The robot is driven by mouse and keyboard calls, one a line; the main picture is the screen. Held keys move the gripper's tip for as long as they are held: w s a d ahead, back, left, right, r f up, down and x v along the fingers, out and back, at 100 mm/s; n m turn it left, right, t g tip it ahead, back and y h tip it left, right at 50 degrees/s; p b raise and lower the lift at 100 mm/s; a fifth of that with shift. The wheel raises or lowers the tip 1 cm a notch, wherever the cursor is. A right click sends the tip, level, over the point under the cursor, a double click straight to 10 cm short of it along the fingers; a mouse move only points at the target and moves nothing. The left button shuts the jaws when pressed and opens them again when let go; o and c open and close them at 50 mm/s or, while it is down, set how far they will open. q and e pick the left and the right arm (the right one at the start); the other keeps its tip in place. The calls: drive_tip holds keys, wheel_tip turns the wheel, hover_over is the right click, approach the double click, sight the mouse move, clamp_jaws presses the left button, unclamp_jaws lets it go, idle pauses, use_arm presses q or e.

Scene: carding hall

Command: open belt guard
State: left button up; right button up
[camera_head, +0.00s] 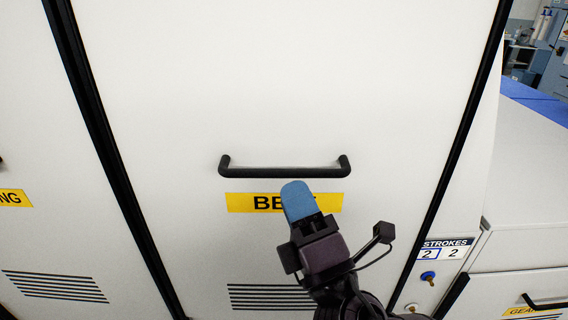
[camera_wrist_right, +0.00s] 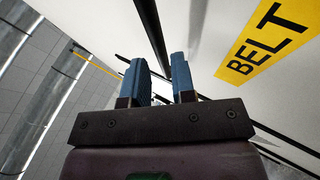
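The belt guard (camera_head: 290,80) is a large white panel between two black edge strips in the head view, and it looks closed. Its black bar handle (camera_head: 285,173) runs level across the panel, above a yellow label (camera_head: 242,203) partly hidden by my right gripper. The label reads BELT in the right wrist view (camera_wrist_right: 268,36). My right gripper (camera_head: 296,190) has blue fingers and appears just below the handle, in front of the label. In the right wrist view its fingers (camera_wrist_right: 160,72) are apart with nothing between them. My left gripper is not in view.
Vent slots (camera_head: 270,297) lie low on the panel. Another panel with a yellow label (camera_head: 14,198) stands left.

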sight(284, 169)
drive_tip(key=shift+p+x, duration=0.5)
drive_tip(key=shift+x, duration=1.75)
clamp_jaws()
